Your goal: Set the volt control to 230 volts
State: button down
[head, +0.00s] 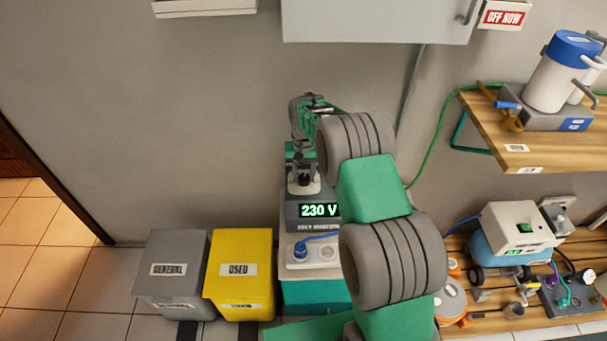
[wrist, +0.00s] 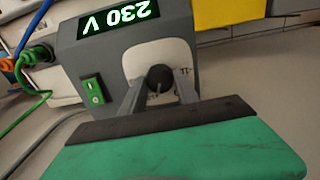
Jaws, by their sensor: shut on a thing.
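The volt control is a dark round knob (wrist: 160,78) on a pale plate on the front of a grey power unit (wrist: 70,53). The unit's green display reads 230 V (wrist: 118,17), upside down in the wrist view. In the head view the display (head: 319,211) also reads 230 V. My gripper (wrist: 160,88) is shut on the knob, with one finger on each side of it. In the head view my gripper (head: 303,180) is above the unit, and my arm covers the unit's right side.
A green rocker switch (wrist: 92,91) sits beside the knob plate. A socket strip (head: 318,252) with a blue plug is below the unit. Grey (head: 172,290) and yellow (head: 240,290) bins stand at left. A bench with a compressor (head: 520,240) is at right.

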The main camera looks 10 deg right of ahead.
aim_at(304, 177)
jog(key=shift+m, duration=0.6)
jog(key=c, duration=0.9)
grip_release()
notch_tip(304, 177, up, 8)
jog(key=shift+f+p, duration=0.1)
jog(key=shift+p, duration=0.3)
